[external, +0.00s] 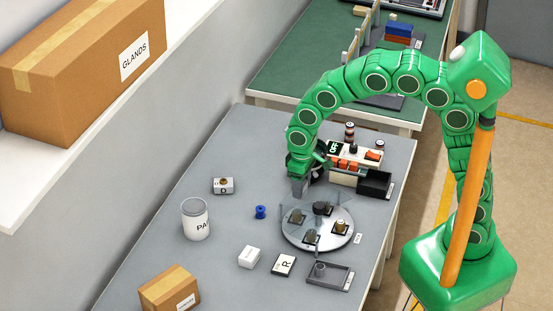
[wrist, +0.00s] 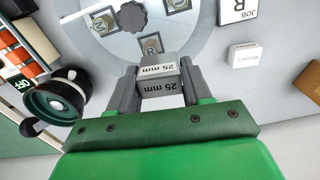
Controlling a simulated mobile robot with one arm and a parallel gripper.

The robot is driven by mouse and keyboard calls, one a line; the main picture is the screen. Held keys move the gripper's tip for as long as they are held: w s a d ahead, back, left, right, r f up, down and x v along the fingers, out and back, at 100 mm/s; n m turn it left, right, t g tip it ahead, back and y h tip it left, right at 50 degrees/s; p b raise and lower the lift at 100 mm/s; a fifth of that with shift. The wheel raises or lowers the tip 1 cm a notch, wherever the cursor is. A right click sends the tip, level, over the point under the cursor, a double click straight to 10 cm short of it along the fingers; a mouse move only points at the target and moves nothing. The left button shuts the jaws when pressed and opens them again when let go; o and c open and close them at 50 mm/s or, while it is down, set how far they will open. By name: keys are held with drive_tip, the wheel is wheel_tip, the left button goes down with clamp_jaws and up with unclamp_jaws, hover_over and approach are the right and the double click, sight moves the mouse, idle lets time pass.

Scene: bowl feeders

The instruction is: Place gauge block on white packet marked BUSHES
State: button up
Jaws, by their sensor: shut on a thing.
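My gripper (wrist: 157,78) is shut on the grey gauge block (wrist: 160,88), which is marked 25 mm and sits between the two fingers in the wrist view. In the external view my gripper (external: 299,187) is at the left edge of the round plate, above the grey table; the block cannot be made out there. The white packet (external: 249,257) lies on the table in front of the round plate, apart from my gripper. It also shows in the wrist view as a small white packet (wrist: 245,57) to the right, with small print on its side.
The round plate (external: 297,238) carries several small fixtures. A card marked R (external: 284,264) and a grey tray (external: 343,282) lie right of the packet. A switch box (external: 345,177) stands behind.

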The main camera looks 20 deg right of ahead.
drive_tip(key=s+a+r+n, duration=0.1)
drive_tip(key=s+a, duration=0.3)
drive_tip(key=s, duration=0.2)
drive_tip(key=s+a+r, duration=0.1)
drive_tip(key=s+a, duration=0.2)
drive_tip(key=s, duration=0.3)
hover_over(249, 253)
drive_tip(key=f, duration=0.8)
drive_tip(key=shift+s+d+f, duration=0.25)
drive_tip(key=shift+d+f, duration=0.1)
drive_tip(key=shift+f, duration=0.05)
drive_tip(key=shift+w+a+f, duration=0.2)
drive_tip(key=shift+a+f, duration=0.15)
drive_tip(key=shift+f, duration=1.7)
drive_tip(key=shift+f, duration=0.1)
drive_tip(key=o, duration=1.1)
